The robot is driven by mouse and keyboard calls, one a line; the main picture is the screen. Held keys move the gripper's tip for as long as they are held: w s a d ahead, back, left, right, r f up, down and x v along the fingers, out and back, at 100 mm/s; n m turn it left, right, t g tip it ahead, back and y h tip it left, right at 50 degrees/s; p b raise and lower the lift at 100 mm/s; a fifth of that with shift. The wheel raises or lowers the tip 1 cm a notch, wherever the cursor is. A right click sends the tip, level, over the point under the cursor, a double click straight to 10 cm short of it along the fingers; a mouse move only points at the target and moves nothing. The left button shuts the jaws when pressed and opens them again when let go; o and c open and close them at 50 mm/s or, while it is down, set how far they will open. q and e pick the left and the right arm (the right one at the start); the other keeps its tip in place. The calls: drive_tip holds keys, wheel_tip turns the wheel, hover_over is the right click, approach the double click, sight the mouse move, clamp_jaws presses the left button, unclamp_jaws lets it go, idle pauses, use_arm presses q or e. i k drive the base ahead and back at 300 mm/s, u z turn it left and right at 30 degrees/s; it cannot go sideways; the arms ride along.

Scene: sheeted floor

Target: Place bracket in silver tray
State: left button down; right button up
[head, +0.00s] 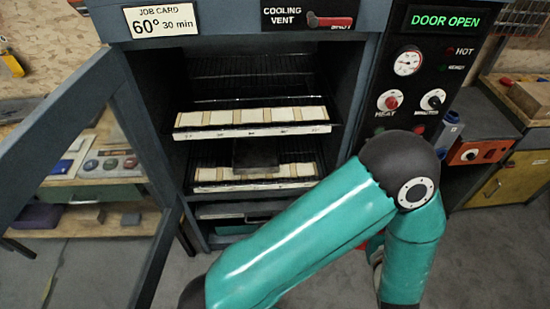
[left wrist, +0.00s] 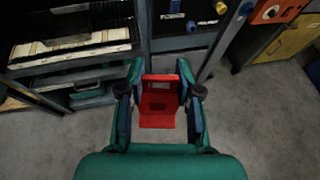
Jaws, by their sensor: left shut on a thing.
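The bracket (left wrist: 158,108) is a red, angled piece with a rectangular opening. In the left wrist view it sits between the two fingers of my left gripper (left wrist: 159,75), which is shut on it and holds it above the grey floor. In the head view a small patch of red (head: 375,243) shows beside my green arm; the arm hides most of that area. I cannot pick out a silver tray for certain in either view. A dark, flat-looking thing (head: 255,155) stands at the lower oven shelf. My right gripper is not in view.
The oven (head: 345,110) stands open, its framed door (head: 65,88) swung out at left. Two racks carry pale blocks, upper (head: 250,116) and lower (head: 215,174). The control panel (head: 410,80) reads DOOR OPEN. A bench (head: 95,150) is at left, a yellow cabinet (head: 500,185) at right.

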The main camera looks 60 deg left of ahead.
sight(249, 155)
drive_tip(key=z, duration=0.1)
drive_tip(key=k, duration=0.15)
drive_tip(key=z, duration=0.3)
drive_tip(key=i, duration=0.2)
drive_tip(key=u, duration=2.45)
drive_tip(key=i, duration=0.6)
drive_tip(key=z, duration=0.2)
